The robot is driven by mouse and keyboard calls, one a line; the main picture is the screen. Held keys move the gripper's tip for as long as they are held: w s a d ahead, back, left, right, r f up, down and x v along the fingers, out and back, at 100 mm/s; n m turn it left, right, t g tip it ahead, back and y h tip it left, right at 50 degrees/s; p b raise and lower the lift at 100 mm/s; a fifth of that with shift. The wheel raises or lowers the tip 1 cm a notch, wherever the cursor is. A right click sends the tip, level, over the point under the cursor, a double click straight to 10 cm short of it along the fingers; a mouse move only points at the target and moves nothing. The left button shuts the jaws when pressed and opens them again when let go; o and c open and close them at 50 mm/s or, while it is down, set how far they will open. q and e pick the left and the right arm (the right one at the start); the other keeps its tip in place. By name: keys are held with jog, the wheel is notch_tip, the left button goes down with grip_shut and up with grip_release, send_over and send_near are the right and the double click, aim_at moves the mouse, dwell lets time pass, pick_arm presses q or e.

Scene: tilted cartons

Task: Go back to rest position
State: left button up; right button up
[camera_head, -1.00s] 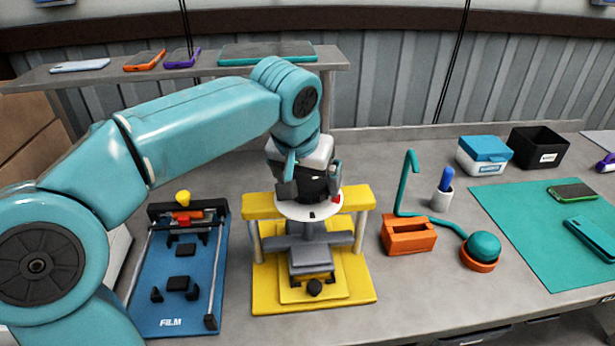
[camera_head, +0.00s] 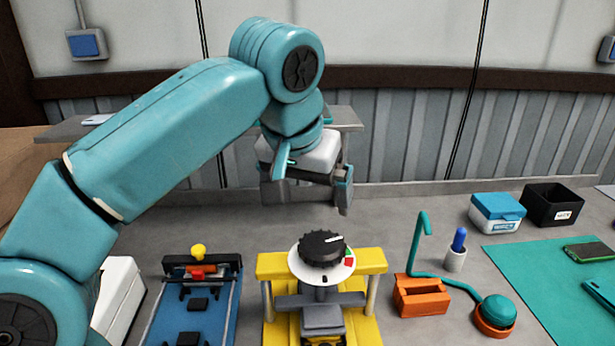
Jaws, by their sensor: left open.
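My left gripper (camera_head: 308,198) is open and empty, with its fingers pointing down. It hangs above and behind the yellow press stand (camera_head: 374,300), clear of its black knob (camera_head: 322,248). The knob sits on a white dial plate (camera_head: 298,264) with a red and a green mark. My left arm reaches in from the left and bends down at the wrist. My right gripper is not in view.
A blue film fixture (camera_head: 221,310) stands left of the press. To the right are an orange block (camera_head: 422,300), a teal dome button (camera_head: 497,310), a small bottle (camera_head: 456,252), a blue-lidded box (camera_head: 497,212), a black bin (camera_head: 553,205) and a green mat (camera_head: 530,265). A shelf (camera_head: 345,118) stands behind.

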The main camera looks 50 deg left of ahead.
pick_arm(q)
jog(key=shift+s+d+r, duration=0.1)
jog(key=shift+s+r, duration=0.1)
jog(key=shift+r, duration=0.4)
